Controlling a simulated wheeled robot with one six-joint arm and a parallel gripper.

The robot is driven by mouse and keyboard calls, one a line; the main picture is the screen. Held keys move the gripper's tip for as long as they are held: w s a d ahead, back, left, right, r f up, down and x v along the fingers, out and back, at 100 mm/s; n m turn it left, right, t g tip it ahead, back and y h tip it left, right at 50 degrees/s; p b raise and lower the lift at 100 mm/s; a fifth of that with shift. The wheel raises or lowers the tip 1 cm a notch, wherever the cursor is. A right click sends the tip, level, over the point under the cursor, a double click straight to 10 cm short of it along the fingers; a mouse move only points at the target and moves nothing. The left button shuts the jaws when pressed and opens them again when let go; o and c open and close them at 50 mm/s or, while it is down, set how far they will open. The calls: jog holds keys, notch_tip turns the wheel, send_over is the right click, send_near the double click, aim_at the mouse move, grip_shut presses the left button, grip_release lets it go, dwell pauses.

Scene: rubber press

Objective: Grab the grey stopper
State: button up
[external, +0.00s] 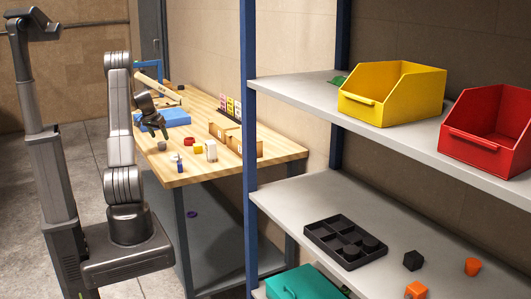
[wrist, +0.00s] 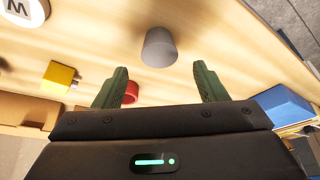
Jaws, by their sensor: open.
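The grey stopper (wrist: 159,48) is a small cylinder that tapers a little, standing on the wooden table. In the wrist view it lies ahead of my gripper (wrist: 158,88), a little above the gap between the fingertips, apart from both. In the external view the stopper (external: 162,146) is near the table's left edge, just below my gripper (external: 154,130). My gripper is open with nothing between its green fingers.
A red round piece (wrist: 131,92) lies close to the left finger. A yellow block (wrist: 58,76) and a white cylinder marked M (wrist: 22,10) are farther left. A blue block (wrist: 278,107) is at the right.

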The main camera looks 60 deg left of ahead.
aim_at(162, 142)
jog(key=shift+p+x, duration=0.95)
jog(key=shift+x, duration=1.75)
jog(key=shift+s+d, duration=0.15)
jog(key=shift+s, duration=0.05)
jog(key=c, duration=1)
